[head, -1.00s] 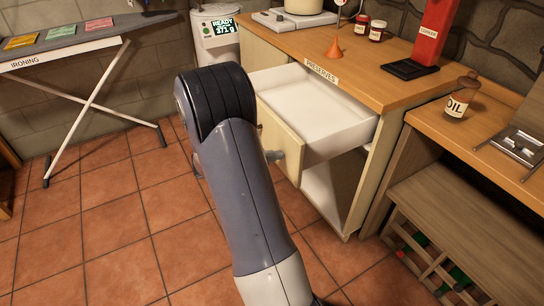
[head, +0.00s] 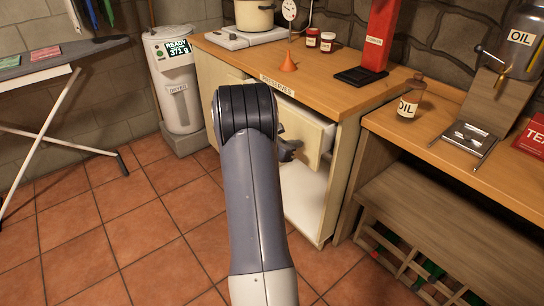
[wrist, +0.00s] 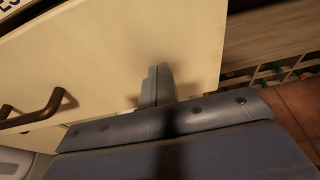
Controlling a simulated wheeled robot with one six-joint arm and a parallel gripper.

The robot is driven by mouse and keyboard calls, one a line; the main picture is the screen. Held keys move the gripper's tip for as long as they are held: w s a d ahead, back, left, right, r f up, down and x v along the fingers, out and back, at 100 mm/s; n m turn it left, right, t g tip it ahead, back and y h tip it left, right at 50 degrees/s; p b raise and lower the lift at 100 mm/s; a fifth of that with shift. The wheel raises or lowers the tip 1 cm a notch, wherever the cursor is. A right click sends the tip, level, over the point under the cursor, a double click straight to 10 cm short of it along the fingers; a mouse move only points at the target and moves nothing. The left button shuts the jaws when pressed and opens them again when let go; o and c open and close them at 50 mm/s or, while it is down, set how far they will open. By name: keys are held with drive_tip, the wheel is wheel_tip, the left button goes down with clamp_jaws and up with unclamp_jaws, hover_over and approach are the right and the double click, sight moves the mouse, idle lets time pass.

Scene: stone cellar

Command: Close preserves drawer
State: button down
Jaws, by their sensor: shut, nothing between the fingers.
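The preserves drawer (head: 312,148) is partly open under the counter edge labelled PRESERVES (head: 277,84). A strip of its pale inside shows above the front, and my arm hides its left part. My gripper (head: 290,151) is shut and empty at the outer face of the drawer front. In the wrist view, the shut fingers (wrist: 158,85) point at the cream drawer front (wrist: 110,55) and seem to touch it. The dark bar handle (wrist: 35,108) is to the left of the fingers, not held.
Below the drawer is an open cupboard space (head: 305,200). A wooden bench (head: 440,160) with an oil bottle (head: 409,98) stands at the right. Tiled floor is clear in front.

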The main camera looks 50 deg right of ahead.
drive_tip(key=d, duration=0.2)
drive_tip(key=s+d, duration=0.1)
drive_tip(key=d, duration=0.4)
drive_tip(key=shift+s+d, duration=0.4)
drive_tip(key=shift+d, duration=0.2)
drive_tip(key=shift+r, duration=0.15)
drive_tip(key=shift+d, duration=0.1)
drive_tip(key=shift+w+a, duration=0.1)
drive_tip(key=shift+a, duration=0.3)
drive_tip(key=f+v, duration=0.1)
drive_tip(key=v, duration=1.2)
drive_tip(key=shift+a+p, duration=0.35)
drive_tip(key=shift+p, duration=0.1)
drive_tip(key=shift+w+d+f, duration=0.1)
